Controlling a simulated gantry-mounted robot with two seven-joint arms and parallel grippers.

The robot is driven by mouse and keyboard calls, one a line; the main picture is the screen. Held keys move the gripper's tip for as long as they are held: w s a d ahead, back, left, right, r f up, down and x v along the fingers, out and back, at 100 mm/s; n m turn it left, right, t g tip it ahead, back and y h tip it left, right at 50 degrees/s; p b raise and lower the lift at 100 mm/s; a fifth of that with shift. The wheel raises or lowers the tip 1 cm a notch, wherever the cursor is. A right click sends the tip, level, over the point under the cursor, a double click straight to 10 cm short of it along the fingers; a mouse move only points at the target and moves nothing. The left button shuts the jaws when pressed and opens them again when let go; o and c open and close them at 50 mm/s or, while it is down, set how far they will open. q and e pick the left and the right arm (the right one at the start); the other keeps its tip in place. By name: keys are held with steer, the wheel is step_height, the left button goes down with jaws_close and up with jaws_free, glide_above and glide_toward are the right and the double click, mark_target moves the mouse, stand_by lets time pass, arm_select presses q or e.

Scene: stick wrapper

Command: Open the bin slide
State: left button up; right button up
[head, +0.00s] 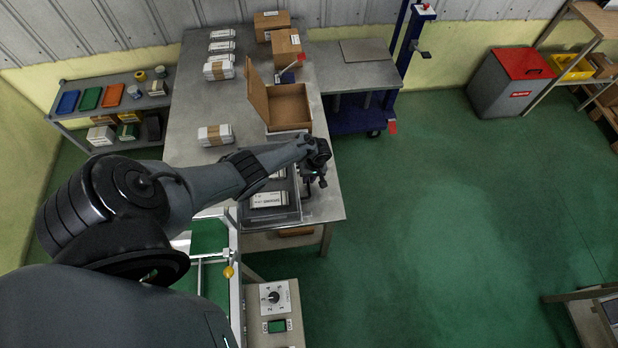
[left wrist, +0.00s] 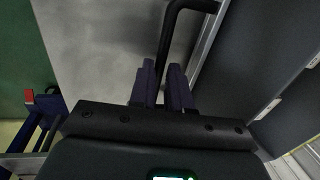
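The bin slide (head: 277,217) is a grey open-topped bin on the right front part of the metal table, with white labelled packs inside. My left arm reaches across it in the head view. My left gripper (head: 318,181) is at the bin's right side, over the table edge. In the left wrist view a black bar handle (left wrist: 168,30) runs down between the fingers of my left gripper (left wrist: 162,88). The fingers are close together on either side of the bar and look shut on it. The handle's lower end is hidden by the gripper. My right gripper is not in view.
An open cardboard box (head: 290,104) stands behind the bin on the metal table (head: 190,120). White packs (head: 215,135) lie along the table's left. A control box (head: 275,310) and conveyor (head: 209,236) are in front. The green floor to the right is clear.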

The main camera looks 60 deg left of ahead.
arm_select(q)
steer(key=o, duration=0.3)
step_height(320, 180, up, 11)
steer(key=w+p, duration=0.2)
steer(key=p, duration=0.3)
steer(key=shift+d+f, duration=0.15)
steer(key=shift+d, duration=0.2)
